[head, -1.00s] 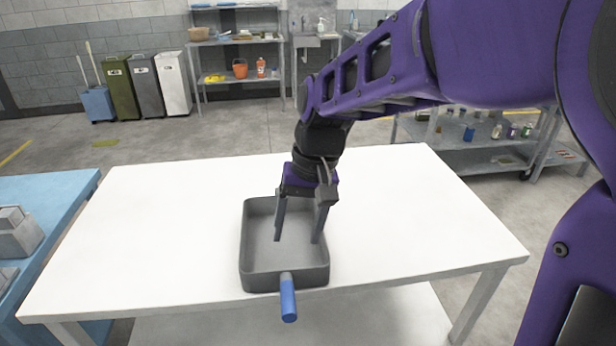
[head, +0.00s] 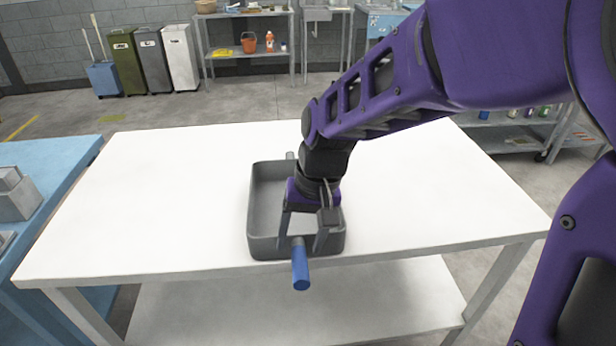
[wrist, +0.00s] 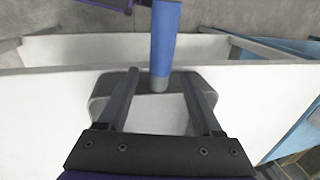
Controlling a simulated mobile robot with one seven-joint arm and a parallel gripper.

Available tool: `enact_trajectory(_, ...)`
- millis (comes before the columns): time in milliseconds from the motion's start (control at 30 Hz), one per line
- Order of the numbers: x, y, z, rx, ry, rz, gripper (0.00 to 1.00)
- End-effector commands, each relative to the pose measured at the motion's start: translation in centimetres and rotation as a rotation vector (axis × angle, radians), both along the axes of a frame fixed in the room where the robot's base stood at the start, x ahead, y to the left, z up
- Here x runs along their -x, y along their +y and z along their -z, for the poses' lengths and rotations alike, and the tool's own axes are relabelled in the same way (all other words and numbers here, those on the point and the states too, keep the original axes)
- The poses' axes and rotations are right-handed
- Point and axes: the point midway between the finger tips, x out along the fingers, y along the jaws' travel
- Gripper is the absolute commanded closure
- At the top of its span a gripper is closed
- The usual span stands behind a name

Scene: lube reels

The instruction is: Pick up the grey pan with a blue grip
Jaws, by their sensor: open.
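The grey pan (head: 257,215) is a deep rectangular pan standing upright on the white table. Its blue grip (head: 300,268) points toward me past the table's near edge. In the wrist view the blue grip (wrist: 166,45) shows at top centre and the pan (wrist: 103,95) lies below it. My gripper (head: 301,246) is open, pointing down at the near wall of the pan. Its two fingers lie on either side of the grip's inner end in the picture, without closing on it. Whether they touch the pan is unclear. My wrist hides part of the pan's inside.
The white table (head: 150,210) is otherwise clear, with a lower shelf (head: 300,300) beneath. A blue table (head: 60,165) with grey blocks stands at the left. Bins (head: 150,58), a shelf (head: 250,50) and a cart (head: 500,138) stand farther back.

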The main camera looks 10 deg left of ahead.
Motion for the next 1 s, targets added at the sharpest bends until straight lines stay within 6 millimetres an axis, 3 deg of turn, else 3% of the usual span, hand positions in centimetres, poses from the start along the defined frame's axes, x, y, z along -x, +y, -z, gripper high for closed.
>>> enact_trajectory(33, 0.4, 0.0, 1.4, 0.000, 0.000, -0.001, 0.33)
enact_trajectory(133, 0.8, 0.1, 2.5, 0.000, 0.001, -0.002, 0.33)
enact_trajectory(467, 1.0, 0.2, 2.6, 0.000, 0.000, -0.001, 0.35)
enact_trajectory(800, 0.9, 0.1, 2.6, 0.000, 0.000, -0.001, 0.96)
enact_trajectory(833, 0.9, 0.1, 2.6, 0.000, 0.000, -0.001, 1.00)
enact_trajectory(1000, 0.9, 0.1, 2.6, 0.000, 0.000, 0.000, 1.00)
